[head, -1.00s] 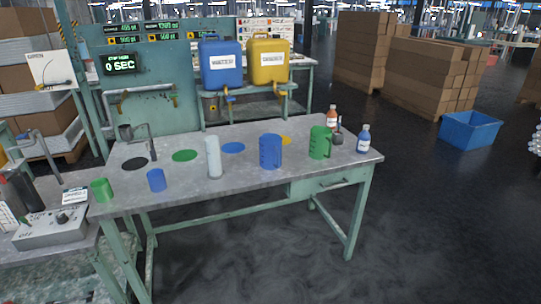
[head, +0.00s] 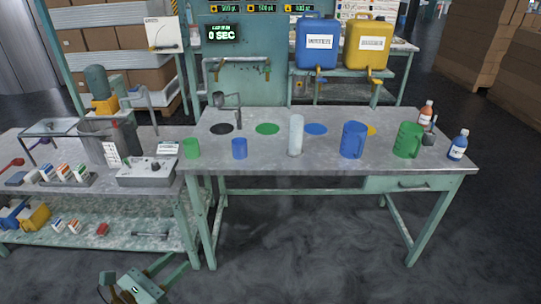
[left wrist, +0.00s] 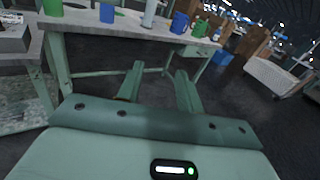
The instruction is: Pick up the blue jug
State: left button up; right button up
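The blue jug (head: 353,140) stands upright on the right half of the grey workbench (head: 270,175), with its handle on the right. It also shows near the top of the left wrist view (left wrist: 180,22). A green jug (head: 408,140) stands to its right and a clear cylinder (head: 296,135) to its left. My left gripper (head: 172,268) is low at the bottom left of the head view, in front of the benches and well away from the jug. In the left wrist view its two fingers (left wrist: 160,69) are apart with nothing between them. My right gripper is not in view.
A small blue cup (head: 239,148) and a green cup (head: 191,149) stand at the bench's left. Bottles (head: 458,145) stand at its right end. Blue (head: 317,44) and yellow (head: 367,44) containers stand behind. A side bench with a control box (head: 147,172) is left. The floor in front is open.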

aim_at(354, 133)
jog(key=i+l+z, duration=0.15)
jog(key=i+z, duration=0.2)
jog(key=i, duration=0.25)
jog(key=i+z, duration=0.35)
jog(key=i, duration=0.25)
jog(key=i+j+z, duration=0.15)
jog(key=i+z, duration=0.25)
jog(key=i, duration=0.2)
